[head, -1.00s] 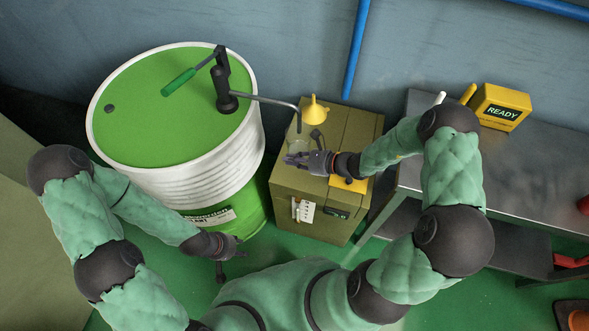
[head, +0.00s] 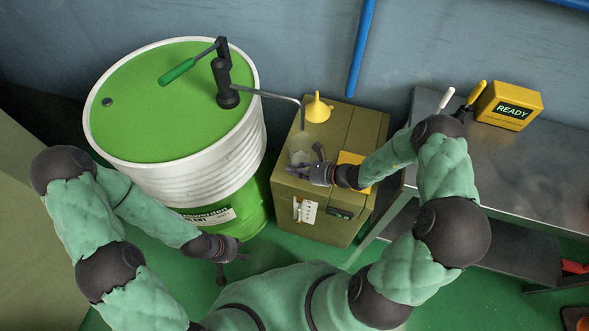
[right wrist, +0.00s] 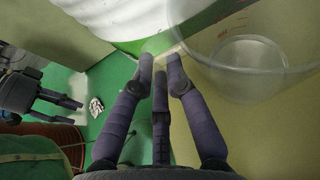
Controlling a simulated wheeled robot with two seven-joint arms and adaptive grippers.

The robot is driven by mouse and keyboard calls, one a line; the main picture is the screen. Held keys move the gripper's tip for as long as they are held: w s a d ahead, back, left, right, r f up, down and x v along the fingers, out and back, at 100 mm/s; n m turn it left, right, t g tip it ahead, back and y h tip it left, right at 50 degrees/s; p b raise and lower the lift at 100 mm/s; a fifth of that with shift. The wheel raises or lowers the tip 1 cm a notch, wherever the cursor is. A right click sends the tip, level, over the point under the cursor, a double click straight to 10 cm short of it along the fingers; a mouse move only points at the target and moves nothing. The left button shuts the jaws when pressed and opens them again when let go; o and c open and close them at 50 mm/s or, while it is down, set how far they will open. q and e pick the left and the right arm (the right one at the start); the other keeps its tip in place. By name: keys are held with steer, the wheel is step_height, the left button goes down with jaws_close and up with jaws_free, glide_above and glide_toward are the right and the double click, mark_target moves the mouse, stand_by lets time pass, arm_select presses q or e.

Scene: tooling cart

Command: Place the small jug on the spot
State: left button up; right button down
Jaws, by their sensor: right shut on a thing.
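The small jug (head: 300,147) is clear and hard to make out in the head view, above the front left of the olive cabinet top. In the right wrist view the jug (right wrist: 246,72) is large at the upper right, and I see into it. My right gripper (head: 300,170) is shut on the jug at its near side; the fingers hide the grip point. A yellow square (head: 354,160), which looks like the spot, lies on the cabinet top right of the gripper, partly behind my right forearm. My left gripper (head: 233,258) is open and empty, low beside the drum.
A green-topped white drum (head: 160,100) stands left, its pump spout (head: 275,95) reaching over the cabinet (head: 350,125). A yellow funnel (head: 318,109) stands at the cabinet's back. A metal bench (head: 540,165) with a yellow READY box (head: 508,105) is at right.

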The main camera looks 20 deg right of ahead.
steer(key=c, duration=1.2)
jaws_free()
steer(key=shift+f, duration=0.1)
steer(key=shift+c, duration=0.2)
